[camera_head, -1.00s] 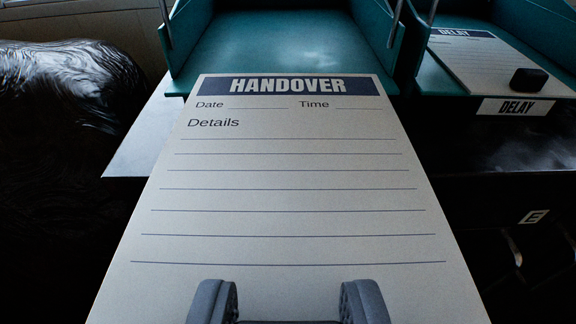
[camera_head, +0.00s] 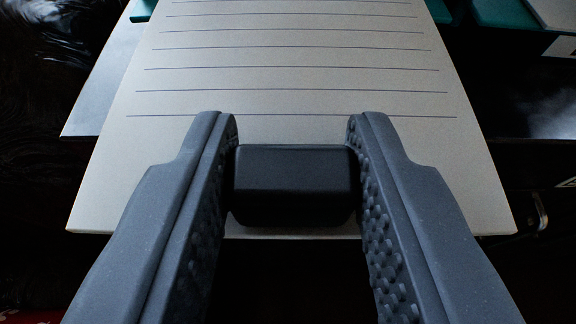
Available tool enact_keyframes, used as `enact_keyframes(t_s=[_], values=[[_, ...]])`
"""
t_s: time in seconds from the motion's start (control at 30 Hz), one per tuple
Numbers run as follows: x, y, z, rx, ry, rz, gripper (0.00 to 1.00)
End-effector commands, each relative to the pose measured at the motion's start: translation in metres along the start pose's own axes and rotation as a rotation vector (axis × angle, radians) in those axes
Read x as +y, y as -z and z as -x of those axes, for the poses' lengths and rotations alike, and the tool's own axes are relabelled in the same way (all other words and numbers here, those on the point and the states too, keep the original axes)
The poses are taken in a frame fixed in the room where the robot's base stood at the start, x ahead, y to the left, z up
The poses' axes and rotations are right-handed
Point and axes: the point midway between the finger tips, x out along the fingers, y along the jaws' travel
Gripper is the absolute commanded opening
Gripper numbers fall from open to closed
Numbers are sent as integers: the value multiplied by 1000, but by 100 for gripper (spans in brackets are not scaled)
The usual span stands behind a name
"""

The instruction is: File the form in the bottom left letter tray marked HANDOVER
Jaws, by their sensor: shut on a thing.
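The form (camera_head: 290,70) is a pale ruled sheet that fills the upper middle of the view. Its far end and heading are out of the picture. A black block (camera_head: 293,185) sits at its near edge. My gripper (camera_head: 293,180) is shut on this block, one studded finger on each side. Small parts of a teal tray (camera_head: 143,10) show at the top, beside the form. The form hides most of this tray, so how far the sheet reaches into it cannot be told. The tray's label is not in view.
A second teal tray (camera_head: 505,12) with a pale sheet in it is at the top right. A grey surface (camera_head: 100,85) shows left of the form. The area below and to the right is dark, with a metal handle (camera_head: 540,212) at the right.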

Motion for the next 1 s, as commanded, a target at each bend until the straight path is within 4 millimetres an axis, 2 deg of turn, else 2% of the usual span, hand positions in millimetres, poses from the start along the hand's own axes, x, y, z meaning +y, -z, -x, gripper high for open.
enact_keyframes(t_s=[1.0], values=[[0,34,-99,0,-1,-2,4]])
